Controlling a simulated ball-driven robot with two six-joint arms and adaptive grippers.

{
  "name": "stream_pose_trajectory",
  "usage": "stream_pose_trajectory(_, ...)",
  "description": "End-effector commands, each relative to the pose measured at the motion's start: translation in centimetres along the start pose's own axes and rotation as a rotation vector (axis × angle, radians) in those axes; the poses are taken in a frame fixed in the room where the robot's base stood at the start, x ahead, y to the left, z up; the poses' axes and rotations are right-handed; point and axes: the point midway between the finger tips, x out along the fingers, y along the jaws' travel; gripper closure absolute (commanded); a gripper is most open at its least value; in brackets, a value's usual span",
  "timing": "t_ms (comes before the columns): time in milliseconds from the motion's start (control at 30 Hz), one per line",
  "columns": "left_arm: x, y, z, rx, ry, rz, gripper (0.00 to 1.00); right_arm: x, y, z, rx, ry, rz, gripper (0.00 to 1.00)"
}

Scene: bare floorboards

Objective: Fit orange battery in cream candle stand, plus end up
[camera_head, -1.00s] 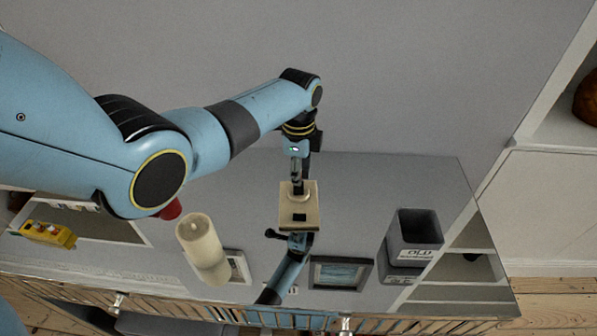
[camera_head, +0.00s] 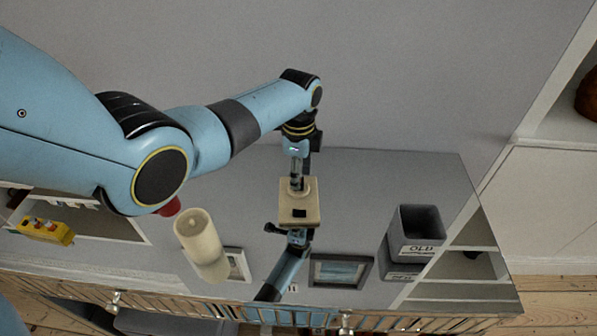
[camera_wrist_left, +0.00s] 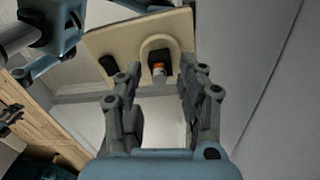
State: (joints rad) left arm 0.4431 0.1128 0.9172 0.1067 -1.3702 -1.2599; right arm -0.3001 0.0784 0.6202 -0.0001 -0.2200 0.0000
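The cream candle stand (camera_head: 314,206) is a square plate with a round socket and a dark square patch, below my left gripper (camera_head: 297,184) in the head view. In the left wrist view the stand (camera_wrist_left: 118,42) looks tilted. The orange battery (camera_wrist_left: 159,76) shows there at the socket, a dark part beside its orange part; its plus mark is too small to read. My left gripper (camera_wrist_left: 158,82) is open, its fingers apart on either side of the battery. My right gripper (camera_head: 286,232) is at the stand's near edge; its grip is unclear.
A cream pillar candle (camera_head: 203,243) and a framed picture (camera_head: 340,271) are on the grey top. A dark bin marked OLD (camera_head: 417,232) stands at right. A yellow box with red knobs (camera_head: 46,231) is at far left. The grey top between stand and bin looks clear.

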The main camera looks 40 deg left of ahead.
Motion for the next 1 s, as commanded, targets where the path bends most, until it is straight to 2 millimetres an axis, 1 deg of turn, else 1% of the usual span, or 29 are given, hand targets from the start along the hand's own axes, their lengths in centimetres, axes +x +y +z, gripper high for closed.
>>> stream_pose_trajectory(133, -0.3, 0.0, 0.0, 0.0, 0.0, 0.0, 0.61, 0.0, 0.2, 0.0, 0.0, 0.0, 0.002, 0.6)
stream_pose_trajectory(267, -1.9, -0.1, 0.0, 0.0, 0.001, -0.003, 0.61, 0.0, 0.2, 0.0, 0.0, 0.0, 0.002, 0.6)
stream_pose_trajectory(500, -7.3, -0.1, 0.0, 0.0, 0.0, -0.004, 0.61, 0.0, 0.1, 0.0, 0.0, 0.0, 0.001, 0.6)
stream_pose_trajectory(600, -9.2, -0.1, 0.0, 0.001, 0.0, -0.003, 0.61, 0.0, 0.1, 0.0, 0.0, 0.0, 0.001, 0.6)
stream_pose_trajectory(700, -10.7, -0.1, 0.0, 0.0, 0.0, -0.002, 0.61, 0.0, 0.1, 0.0, -0.001, 0.0, 0.001, 0.6)
stream_pose_trajectory(833, -11.8, 0.0, 0.0, 0.0, 0.0, 0.0, 0.61, 0.0, 0.1, 0.0, -0.001, 0.0, 0.001, 0.6)
stream_pose_trajectory(1000, -12.0, 0.0, 0.0, 0.0, 0.0, 0.001, 0.61, 0.0, 0.1, 0.0, -0.001, 0.0, 0.001, 0.6)
